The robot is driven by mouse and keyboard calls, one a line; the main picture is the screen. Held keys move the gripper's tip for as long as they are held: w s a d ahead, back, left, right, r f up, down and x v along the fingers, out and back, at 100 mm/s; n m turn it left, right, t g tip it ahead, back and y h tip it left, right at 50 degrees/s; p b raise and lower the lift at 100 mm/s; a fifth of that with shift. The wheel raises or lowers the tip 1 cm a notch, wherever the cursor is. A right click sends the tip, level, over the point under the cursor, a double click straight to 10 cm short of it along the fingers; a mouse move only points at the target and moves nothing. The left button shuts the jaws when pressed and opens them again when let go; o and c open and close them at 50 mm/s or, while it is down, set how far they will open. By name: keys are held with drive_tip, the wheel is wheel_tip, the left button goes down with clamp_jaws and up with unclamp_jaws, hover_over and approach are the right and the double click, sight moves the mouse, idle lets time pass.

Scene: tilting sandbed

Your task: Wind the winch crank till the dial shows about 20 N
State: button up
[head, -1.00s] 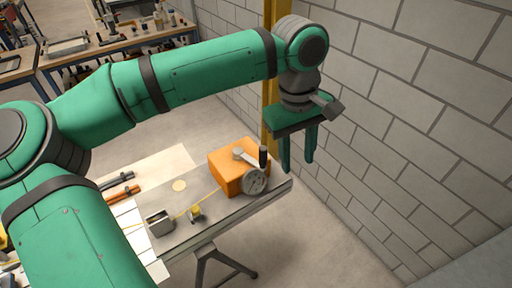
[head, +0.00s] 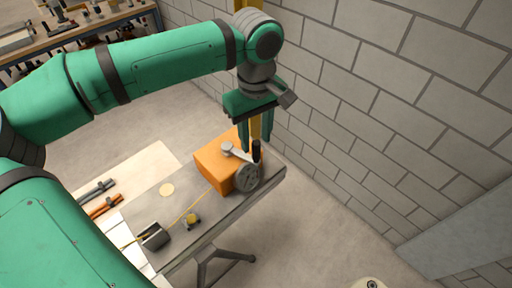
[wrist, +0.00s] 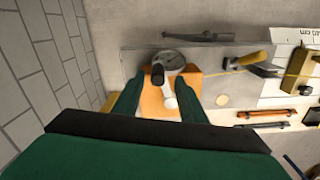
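The orange winch box (head: 213,165) sits on the grey bench top. Its pale crank arm (head: 239,154) ends in an upright black handle (head: 256,151). The round dial (head: 248,178) is on the box's front face; its reading is too small to tell. My gripper (head: 257,142) points down over the crank, fingers apart and empty. In the wrist view the black handle (wrist: 157,75) and crank arm (wrist: 167,96) appear between the two spread fingers, with the dial (wrist: 170,60) beyond. I cannot tell how far the fingertips are above the handle.
A yellow line (head: 190,207) runs from the winch along the bench top (head: 215,225) past a small yellow-topped block (head: 192,221) to a metal box (head: 152,236). Two tools (head: 104,207) lie on the left. A block wall (head: 370,130) and yellow post stand behind.

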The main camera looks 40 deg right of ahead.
sight(256, 143)
drive_tip(key=shift+d+f, duration=0.1)
drive_tip(key=shift+f, duration=2.5)
drive_tip(key=shift+c, duration=0.7)
clamp_jaws()
